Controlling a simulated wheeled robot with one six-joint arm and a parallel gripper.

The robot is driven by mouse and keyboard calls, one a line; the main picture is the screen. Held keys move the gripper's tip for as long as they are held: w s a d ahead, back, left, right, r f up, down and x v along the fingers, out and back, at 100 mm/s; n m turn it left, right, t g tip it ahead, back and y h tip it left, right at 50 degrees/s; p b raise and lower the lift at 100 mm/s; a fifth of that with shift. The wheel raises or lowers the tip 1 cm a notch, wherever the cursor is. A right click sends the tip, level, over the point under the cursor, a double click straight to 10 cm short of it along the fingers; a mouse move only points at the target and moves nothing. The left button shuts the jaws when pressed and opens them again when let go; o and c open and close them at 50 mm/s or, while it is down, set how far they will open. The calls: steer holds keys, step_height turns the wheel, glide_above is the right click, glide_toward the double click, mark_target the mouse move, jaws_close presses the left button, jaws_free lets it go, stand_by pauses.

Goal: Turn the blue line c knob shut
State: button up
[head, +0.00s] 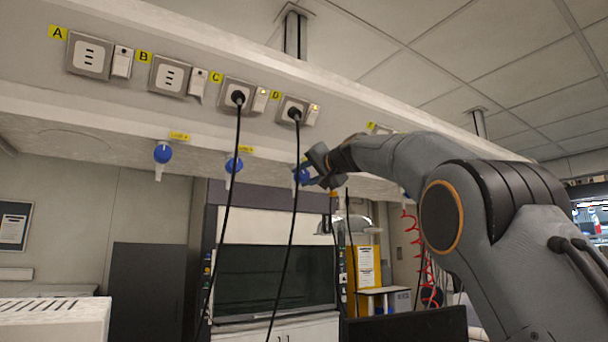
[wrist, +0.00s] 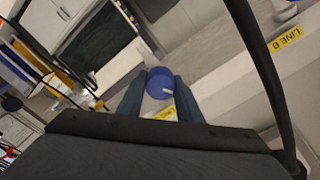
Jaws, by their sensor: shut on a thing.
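The blue line C knob (wrist: 159,82) sits between the two fingers of my gripper (wrist: 156,76) in the wrist view. The gripper is shut on it. A small white mark shows on the knob's face, toward its lower right. A yellow label (wrist: 162,113) beside the knob is mostly hidden by the fingers. In the head view my gripper (head: 311,174) is at the third knob (head: 301,172) in the row under the shelf, and covers part of it.
The line A knob (head: 162,153) and line B knob (head: 233,165) are to the left. Black cables (head: 232,200) hang from sockets C and D; one (wrist: 262,70) passes close in the wrist view. The shelf underside (head: 100,135) is just above the knobs.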

mark_target(307, 175)
steer(key=m, duration=0.6)
steer(key=shift+d+m, duration=0.1)
steer(key=shift+m, duration=0.3)
stand_by(0.3)
steer(key=o, duration=1)
steer(key=shift+w, duration=0.1)
steer(key=shift+o, duration=0.2)
steer(key=shift+s+d, duration=0.15)
steer(key=shift+s, duration=0.25)
steer(key=b+v, duration=0.4)
steer(key=v, duration=0.1)
steer(key=shift+d+f, duration=0.15)
steer(key=shift+d, duration=0.05)
steer(key=shift+b+v, duration=0.45)
steer(key=shift+v, duration=0.45)
